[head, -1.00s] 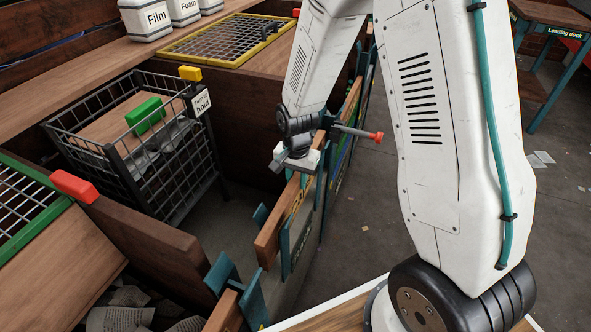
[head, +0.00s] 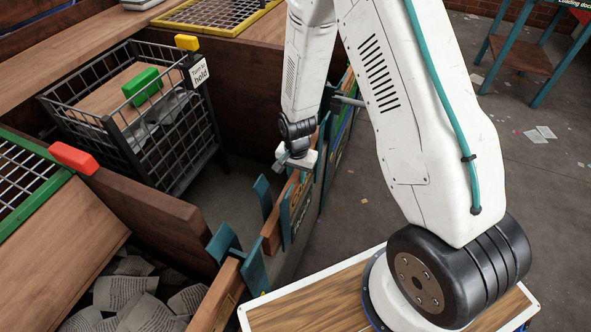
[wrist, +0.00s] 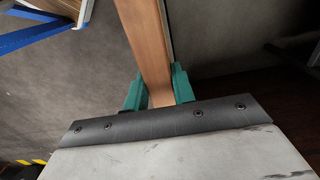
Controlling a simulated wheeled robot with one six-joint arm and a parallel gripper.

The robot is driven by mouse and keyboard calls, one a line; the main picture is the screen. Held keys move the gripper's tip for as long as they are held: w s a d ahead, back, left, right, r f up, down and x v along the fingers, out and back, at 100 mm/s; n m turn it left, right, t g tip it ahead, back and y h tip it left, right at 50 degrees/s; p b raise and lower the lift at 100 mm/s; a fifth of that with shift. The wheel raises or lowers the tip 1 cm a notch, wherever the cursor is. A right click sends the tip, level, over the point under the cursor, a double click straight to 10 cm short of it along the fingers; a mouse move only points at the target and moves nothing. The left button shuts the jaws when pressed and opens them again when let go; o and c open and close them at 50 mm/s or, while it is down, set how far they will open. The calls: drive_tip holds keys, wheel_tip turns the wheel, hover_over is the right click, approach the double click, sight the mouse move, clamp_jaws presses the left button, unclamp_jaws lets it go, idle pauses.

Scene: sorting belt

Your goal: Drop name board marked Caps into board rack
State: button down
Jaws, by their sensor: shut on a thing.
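My gripper (head: 296,166) is low over the line of boards at the middle of the head view. In the wrist view its teal fingers (wrist: 158,92) are shut on the wooden edge of a board (wrist: 150,42), which runs away between them. In the head view a wooden board (head: 271,236) with pale lettering stands upright among teal brackets (head: 285,218) just below my gripper. The lettering is too small and hidden to read as Caps. I cannot tell whether this is the held board or whether the teal brackets are the rack.
A wire cart (head: 187,135) holding papers and a green block (head: 141,84) stands left. A dark wooden panel (head: 150,215) with a red cap and a paper-filled bin (head: 125,290) are at lower left. Open floor (head: 400,215) lies to the right, with a table (head: 525,50) beyond.

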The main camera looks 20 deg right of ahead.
idle(0.4)
drive_tip(key=shift+f, duration=0.65)
drive_tip(key=c, duration=1.1)
unclamp_jaws()
drive_tip(key=shift+r, duration=0.1)
wheel_tip(320, 180, up, 8)
drive_tip(key=shift+f, duration=0.15)
